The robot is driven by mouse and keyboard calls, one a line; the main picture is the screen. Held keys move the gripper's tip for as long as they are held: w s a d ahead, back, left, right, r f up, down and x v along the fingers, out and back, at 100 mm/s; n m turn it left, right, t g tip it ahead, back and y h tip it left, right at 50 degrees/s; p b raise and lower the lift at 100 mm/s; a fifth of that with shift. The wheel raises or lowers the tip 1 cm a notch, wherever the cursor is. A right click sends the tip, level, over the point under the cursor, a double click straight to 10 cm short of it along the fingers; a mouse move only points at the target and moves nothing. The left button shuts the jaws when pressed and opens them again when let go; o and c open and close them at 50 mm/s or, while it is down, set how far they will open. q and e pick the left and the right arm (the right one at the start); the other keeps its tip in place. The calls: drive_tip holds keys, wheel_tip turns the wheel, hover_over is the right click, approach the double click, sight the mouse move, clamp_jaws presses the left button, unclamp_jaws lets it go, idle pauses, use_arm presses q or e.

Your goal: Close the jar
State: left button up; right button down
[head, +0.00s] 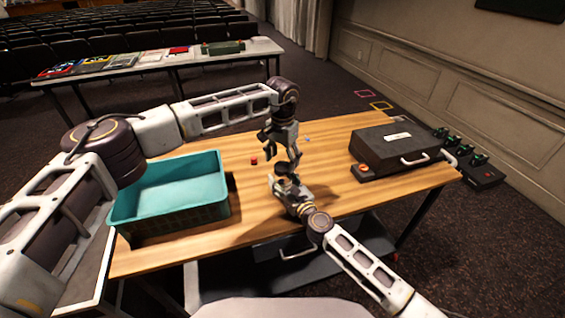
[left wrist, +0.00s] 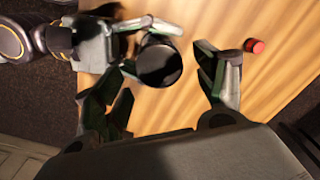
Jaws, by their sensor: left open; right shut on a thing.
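My right gripper (head: 284,176) is shut on a dark round jar (head: 283,169) above the middle of the table. In the left wrist view the jar (left wrist: 160,62) shows end-on as a dark disc with a lighter rim. I cannot tell whether a lid is on it. My left gripper (head: 282,148) is open just above the jar, pointing down. In the left wrist view its fingers (left wrist: 168,92) stand apart on either side of the jar, with nothing clearly held between them.
A small red cylinder (head: 254,160) lies on the wooden table (head: 335,148), also seen in the left wrist view (left wrist: 254,46). A teal crate (head: 168,192) stands left. A black case (head: 395,148) stands right.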

use_arm(q)
drive_tip(key=shift+r, duration=1.2)
drive_tip(key=shift+c, duration=0.4)
